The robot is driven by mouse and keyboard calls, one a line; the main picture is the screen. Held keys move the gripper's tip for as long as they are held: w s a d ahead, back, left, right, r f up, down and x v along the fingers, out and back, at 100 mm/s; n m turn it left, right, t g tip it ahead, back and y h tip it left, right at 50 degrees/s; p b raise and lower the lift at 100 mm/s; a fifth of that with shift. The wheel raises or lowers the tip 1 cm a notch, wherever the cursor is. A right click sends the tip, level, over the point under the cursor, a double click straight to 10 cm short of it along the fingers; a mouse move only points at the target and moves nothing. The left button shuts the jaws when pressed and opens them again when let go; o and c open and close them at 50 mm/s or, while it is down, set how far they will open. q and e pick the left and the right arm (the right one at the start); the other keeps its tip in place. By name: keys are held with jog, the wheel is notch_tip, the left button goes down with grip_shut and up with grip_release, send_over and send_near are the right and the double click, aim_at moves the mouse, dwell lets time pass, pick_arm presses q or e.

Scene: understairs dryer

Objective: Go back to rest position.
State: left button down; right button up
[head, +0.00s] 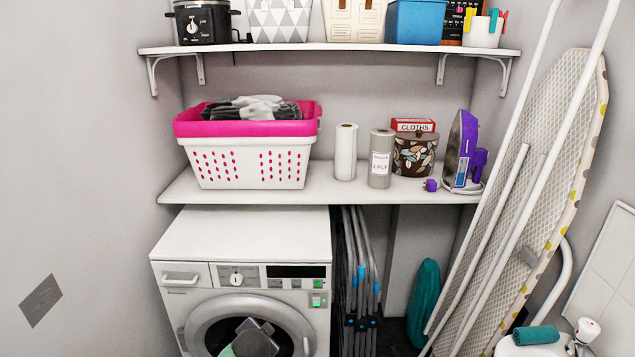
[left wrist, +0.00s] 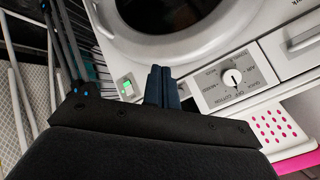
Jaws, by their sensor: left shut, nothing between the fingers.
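My right gripper is in neither view.
The white machine (head: 245,235) stands under a shelf (head: 330,184) with a pink-and-white laundry basket (head: 250,160), rolls, a pot and a purple iron (head: 462,150). Folded racks (head: 360,270) stand right of the machine. An ironing board (head: 540,150) leans at right.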

pick_arm(q)
jog(key=s+r+n+g+h, duration=0.2)
jog(key=s+n+g, duration=0.25)
jog(key=s, duration=1.95)
jog(key=s+f+n+g, duration=0.1)
jog(key=s+f, duration=0.3)
jog(key=s, duration=0.4)
jog(key=s+f+n+g, duration=0.1)
jog(key=s+f+g, duration=0.1)
jog(key=s, duration=0.7)
jog(key=shift+s+d+f, duration=0.25)
jog(key=shift+d+f, duration=0.1)
jog(key=shift+f, duration=0.5)
jog(key=c, duration=2.1)
grip_release()
